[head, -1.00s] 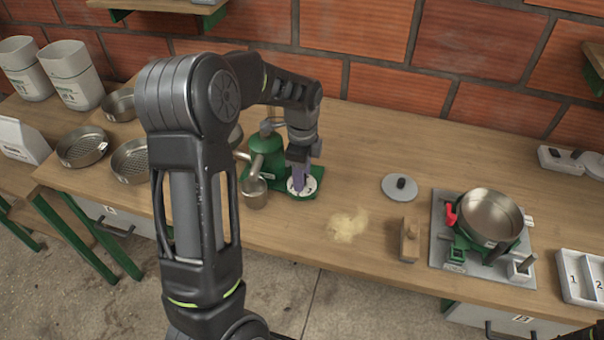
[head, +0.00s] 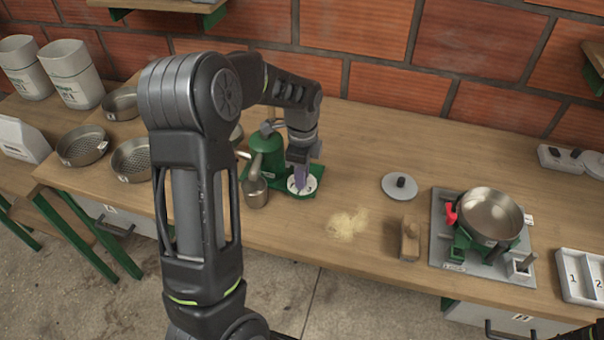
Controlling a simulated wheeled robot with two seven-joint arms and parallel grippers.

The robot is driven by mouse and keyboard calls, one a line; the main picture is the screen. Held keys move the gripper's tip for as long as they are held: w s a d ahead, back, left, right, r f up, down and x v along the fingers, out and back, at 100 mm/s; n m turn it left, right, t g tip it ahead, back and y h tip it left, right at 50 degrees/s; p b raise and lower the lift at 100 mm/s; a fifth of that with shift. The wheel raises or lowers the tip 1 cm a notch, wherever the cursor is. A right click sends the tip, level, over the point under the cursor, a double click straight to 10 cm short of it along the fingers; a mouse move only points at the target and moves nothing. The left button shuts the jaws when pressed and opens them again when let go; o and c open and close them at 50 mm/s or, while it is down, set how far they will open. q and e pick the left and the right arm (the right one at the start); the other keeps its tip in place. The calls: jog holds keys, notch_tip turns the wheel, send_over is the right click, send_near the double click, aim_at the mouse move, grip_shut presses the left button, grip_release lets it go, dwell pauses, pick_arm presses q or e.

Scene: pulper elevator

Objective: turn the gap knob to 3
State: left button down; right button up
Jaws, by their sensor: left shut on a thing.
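The green pulper (head: 266,158) stands on the wooden bench with a small metal cup (head: 255,192) at its front. The white numbered dial (head: 307,190) lies on the green base to its right; a "3" shows near its right side. The fingers hide the knob and part of the dial, so I cannot read where the knob points.
A pale heap of powder (head: 347,222), a wooden block (head: 409,240) and a grey lid (head: 399,186) lie to the right. Sieves (head: 82,146) stand at the left. The bench between the dial and the lid is clear.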

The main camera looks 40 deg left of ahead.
pick_arm(q)
jog(key=shift+n, duration=0.5)
jog(key=n+b, duration=0.1)
jog(key=n, duration=1.1)
jog(key=shift+n+b, duration=0.3)
jog(key=n, duration=1)
jog(key=shift+p, duration=0.4)
jog(key=shift+n, duration=0.3)
jog(key=c, duration=1.2)
grip_release()
jog(key=shift+c, duration=0.2)
